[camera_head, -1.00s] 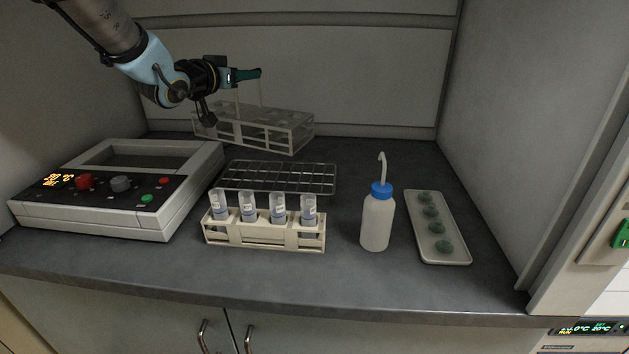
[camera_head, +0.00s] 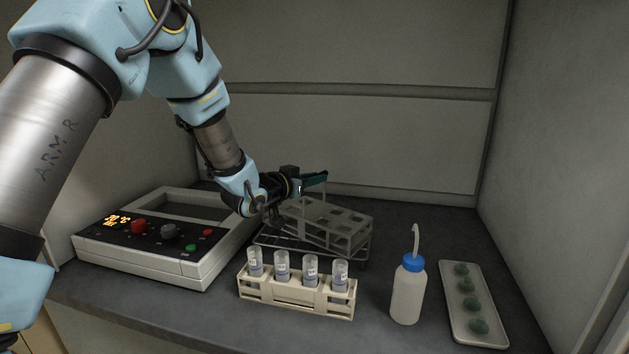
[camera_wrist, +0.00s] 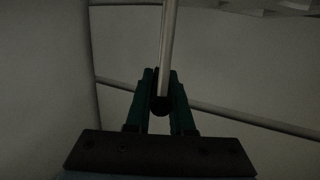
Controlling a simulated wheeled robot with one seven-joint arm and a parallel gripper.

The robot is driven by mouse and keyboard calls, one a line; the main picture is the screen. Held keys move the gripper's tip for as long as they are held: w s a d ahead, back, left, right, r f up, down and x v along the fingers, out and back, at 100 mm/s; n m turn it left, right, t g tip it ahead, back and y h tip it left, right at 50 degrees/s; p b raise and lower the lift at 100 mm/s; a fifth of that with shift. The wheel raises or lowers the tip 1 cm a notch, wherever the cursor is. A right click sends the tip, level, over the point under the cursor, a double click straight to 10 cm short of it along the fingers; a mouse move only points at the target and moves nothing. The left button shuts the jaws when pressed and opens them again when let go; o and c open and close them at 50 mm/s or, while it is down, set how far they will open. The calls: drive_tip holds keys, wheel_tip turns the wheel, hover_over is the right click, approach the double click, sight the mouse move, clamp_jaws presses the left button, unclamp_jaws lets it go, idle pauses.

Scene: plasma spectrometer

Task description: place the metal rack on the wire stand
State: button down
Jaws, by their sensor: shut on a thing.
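The grey metal rack (camera_head: 345,232), an open frame with holes in its top and a tall handle, is over the wire stand (camera_head: 268,237) in the head view. It looks turned or slightly tilted relative to the stand. I cannot tell whether the two touch. The rack hides most of the stand; its left part and right end show. My gripper (camera_head: 318,180), with green fingers, is above the rack and shut on its handle. In the wrist view the fingers (camera_wrist: 160,98) close around a pale handle bar (camera_wrist: 168,45).
A heating device (camera_head: 165,240) is at left. A blue-capped wash bottle (camera_head: 408,290) and a white tray (camera_head: 470,305) with green pieces stand at right. The back wall is close behind.

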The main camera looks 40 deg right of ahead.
drive_tip(key=shift+f, duration=0.55)
drive_tip(key=shift+f, duration=0.2)
drive_tip(key=c, duration=0.8)
unclamp_jaws()
drive_tip(key=shift+r, duration=0.15)
drive_tip(key=shift+a, duration=0.2)
drive_tip(key=b+v, duration=0.4)
drive_tip(key=v, duration=0.7)
drive_tip(key=shift+a+r, duration=0.1)
drive_tip(key=shift+a, duration=0.25)
